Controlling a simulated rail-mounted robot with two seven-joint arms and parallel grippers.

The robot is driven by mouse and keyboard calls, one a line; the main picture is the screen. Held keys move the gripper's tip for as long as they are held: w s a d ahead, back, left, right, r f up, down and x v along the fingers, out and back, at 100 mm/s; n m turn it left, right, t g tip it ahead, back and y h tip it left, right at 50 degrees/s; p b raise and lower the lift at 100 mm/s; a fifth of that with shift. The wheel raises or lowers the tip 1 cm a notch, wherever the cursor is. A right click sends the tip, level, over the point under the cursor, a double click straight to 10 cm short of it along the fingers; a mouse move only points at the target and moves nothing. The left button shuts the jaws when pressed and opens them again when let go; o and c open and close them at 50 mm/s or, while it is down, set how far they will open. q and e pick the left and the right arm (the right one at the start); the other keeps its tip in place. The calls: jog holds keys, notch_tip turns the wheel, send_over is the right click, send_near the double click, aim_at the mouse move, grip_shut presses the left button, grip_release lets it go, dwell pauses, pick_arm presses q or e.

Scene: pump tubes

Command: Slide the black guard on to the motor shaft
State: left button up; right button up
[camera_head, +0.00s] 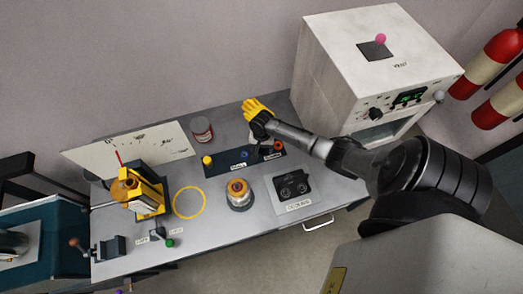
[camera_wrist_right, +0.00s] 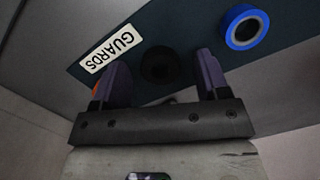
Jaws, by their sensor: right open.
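The black guard (camera_wrist_right: 158,65) lies on a dark blue mat (camera_wrist_right: 190,25) beside a white "GUARDS" label (camera_wrist_right: 111,49). My right gripper (camera_wrist_right: 163,78) is open, with its two dark fingers on either side of the guard in the wrist view. I see no contact. In the head view my right gripper (camera_head: 261,128) hangs over the mat's right end and the black guard is hard to make out there. A round unit with an orange top (camera_head: 238,193) stands in front of the mat; I cannot tell whether it is the motor, and no shaft is clear. My left gripper is not in view.
A blue ring (camera_wrist_right: 245,27) lies beside the guard; a yellow piece (camera_head: 207,160) is at the mat's left end. A yellow machine (camera_head: 145,195), a red can (camera_head: 201,130) and a black socket block (camera_head: 291,186) stand on the bench. A large white oven (camera_head: 330,65) stands at right.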

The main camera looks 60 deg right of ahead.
jog(key=shift+c, duration=0.5)
jog(key=c, duration=0.9)
